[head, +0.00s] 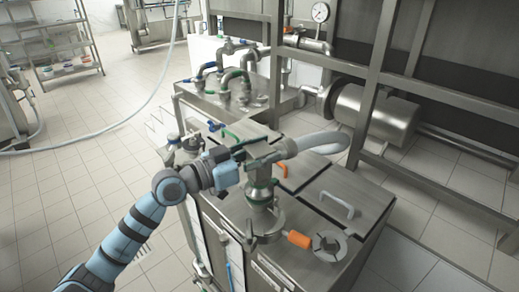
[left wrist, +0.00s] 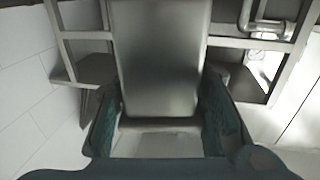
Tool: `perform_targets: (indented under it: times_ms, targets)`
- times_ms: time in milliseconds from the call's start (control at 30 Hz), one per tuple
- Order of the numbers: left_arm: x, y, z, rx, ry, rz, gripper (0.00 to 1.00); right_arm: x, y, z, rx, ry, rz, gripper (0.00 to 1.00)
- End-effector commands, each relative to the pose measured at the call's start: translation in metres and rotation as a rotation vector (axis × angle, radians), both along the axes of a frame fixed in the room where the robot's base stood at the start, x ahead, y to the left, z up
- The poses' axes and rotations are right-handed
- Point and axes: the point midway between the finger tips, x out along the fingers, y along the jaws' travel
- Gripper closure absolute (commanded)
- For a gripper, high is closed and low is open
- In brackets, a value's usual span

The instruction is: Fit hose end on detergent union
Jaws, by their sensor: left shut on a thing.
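My left gripper (head: 243,155) is shut on a metal hose end (head: 271,153) above the front part of the steel tank. A grey hose (head: 320,143) runs from the hose end to the right and curves back. In the left wrist view, the hose end's metal body (left wrist: 165,60) sits between the two dark green fingers (left wrist: 163,128). A metal union (head: 260,192) with green bands stands upright on the tank top, directly below the hose end in the head view. I cannot tell whether the two touch. My right gripper is not in view.
The steel tank (head: 318,207) has lids with green, orange and white handles. An orange-handled valve part (head: 298,239) lies low on its front top. Pipe loops (head: 236,78) rise behind. A steel frame (head: 374,85) with a cylinder (head: 372,113) stands right. Tiled floor is free at left.

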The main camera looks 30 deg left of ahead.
Motion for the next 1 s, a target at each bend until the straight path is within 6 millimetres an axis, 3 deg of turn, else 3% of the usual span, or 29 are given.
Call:
perform_targets:
  times_ms: [467,500,600,1000]
  targets:
    - [0.000,0.000,-0.009,-0.001,-0.005,0.000,1.00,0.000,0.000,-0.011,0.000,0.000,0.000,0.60]
    - [0.000,0.000,-0.008,0.000,-0.004,0.000,0.57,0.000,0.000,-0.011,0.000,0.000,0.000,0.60]
    - [0.000,0.000,-0.008,-0.001,-0.003,0.000,0.41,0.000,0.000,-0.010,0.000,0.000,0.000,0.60]
    - [-0.005,0.004,-0.011,0.004,0.003,0.002,0.39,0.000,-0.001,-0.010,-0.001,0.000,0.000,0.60]
